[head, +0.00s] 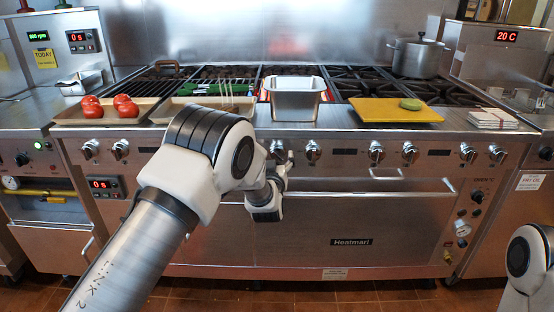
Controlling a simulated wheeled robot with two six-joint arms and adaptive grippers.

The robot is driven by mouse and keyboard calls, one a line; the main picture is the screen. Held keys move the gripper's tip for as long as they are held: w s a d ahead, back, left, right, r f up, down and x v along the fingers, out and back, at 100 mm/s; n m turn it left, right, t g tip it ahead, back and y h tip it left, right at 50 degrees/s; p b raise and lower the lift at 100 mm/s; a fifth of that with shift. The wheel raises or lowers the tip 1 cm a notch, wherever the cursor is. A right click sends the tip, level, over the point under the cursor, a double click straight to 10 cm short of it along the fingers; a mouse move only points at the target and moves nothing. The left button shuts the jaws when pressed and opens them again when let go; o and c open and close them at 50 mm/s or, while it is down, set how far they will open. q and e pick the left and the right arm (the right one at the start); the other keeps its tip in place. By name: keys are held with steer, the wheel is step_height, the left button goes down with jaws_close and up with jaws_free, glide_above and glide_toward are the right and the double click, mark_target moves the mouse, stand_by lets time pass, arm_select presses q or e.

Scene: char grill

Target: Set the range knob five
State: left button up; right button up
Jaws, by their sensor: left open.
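The range front carries a row of silver knobs; I see no numbers on them, so I cannot tell which is knob five. My left gripper (286,163) is open in front of the panel, close below and to the right of a knob (277,149). I cannot tell whether it touches that knob. Another knob (312,151) sits just to the right. Further right are a pair of knobs (376,152) and (410,152), then a last pair (467,153). Two knobs (90,149) sit at the left. My left arm hides part of the panel between. My right gripper is out of view.
An oven door handle (400,193) runs below the knobs. On top stand a metal pan (295,103), a yellow board (394,117), a pot (418,57) and a tray with tomatoes (64,118). The front of the panel right of my left gripper is clear.

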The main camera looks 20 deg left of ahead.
arm_select(q)
steer(key=shift+f+x, duration=0.2)
steer(key=shift+x, duration=0.7)
steer(key=shift+w+a+r, duration=0.1)
steer(key=shift+w+a, duration=0.05)
steer(key=shift+w, duration=0.25)
steer(key=c, duration=1.2)
steer(key=shift+o, duration=0.2)
